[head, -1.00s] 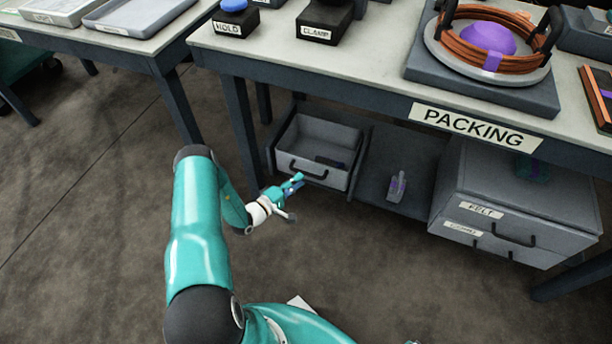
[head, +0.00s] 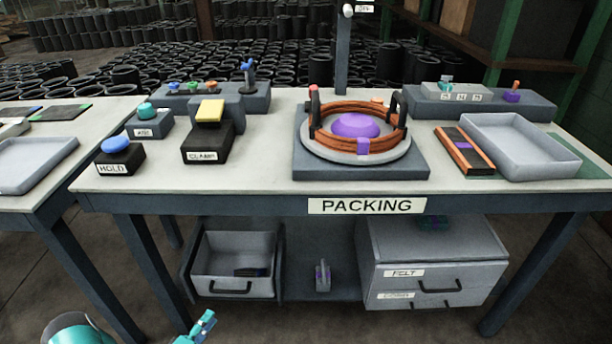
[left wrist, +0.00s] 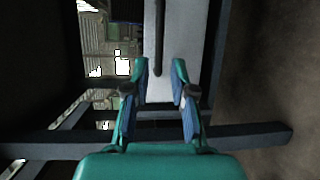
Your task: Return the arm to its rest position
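My left gripper (head: 200,326) shows at the bottom edge of the head view, low in front of the packing table and below the open drawer (head: 232,265). Part of my left arm (head: 78,328) shows at the bottom left; the rest is out of frame. In the left wrist view, the two fingers of my left gripper (left wrist: 160,75) stand apart with nothing between them. Beyond the fingertips is a light grey panel (left wrist: 186,35) with a dark bar on it. My right gripper is in neither view.
The packing table (head: 250,185) carries a round fixture with orange rings (head: 355,130), HOLD (head: 120,158) and CLAMP (head: 207,145) blocks and a grey tray (head: 520,145). Below are a small grey item (head: 322,278) on the shelf and a closed drawer unit (head: 430,262). Table legs flank the space.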

